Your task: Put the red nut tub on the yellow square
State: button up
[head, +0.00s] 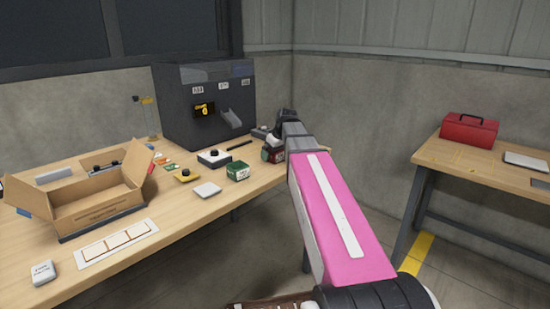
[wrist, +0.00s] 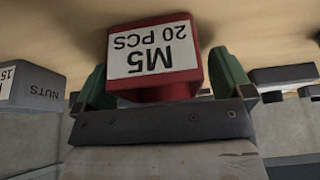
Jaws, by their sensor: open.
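The red nut tub (wrist: 185,86) has a white label reading "M5 20 PCS" in the wrist view, upside down. My gripper (wrist: 163,80) is open, with one green finger on each side of the tub. Whether the fingers touch it is unclear. In the head view the tub (head: 269,155) sits near the right end of the long table, partly hidden by my gripper.
A green tub (head: 237,172) stands left of the red one. A dark machine (head: 205,105) stands behind. An open cardboard box (head: 98,207) is at left. A grey nuts tub (wrist: 30,86) shows in the wrist view. A red toolbox (head: 468,130) is on the right-hand table (head: 430,152). Floor separates the tables.

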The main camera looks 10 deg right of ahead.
jog(key=shift+w+f, duration=0.1)
jog(key=shift+f, duration=0.05)
jog(key=c, duration=1.1)
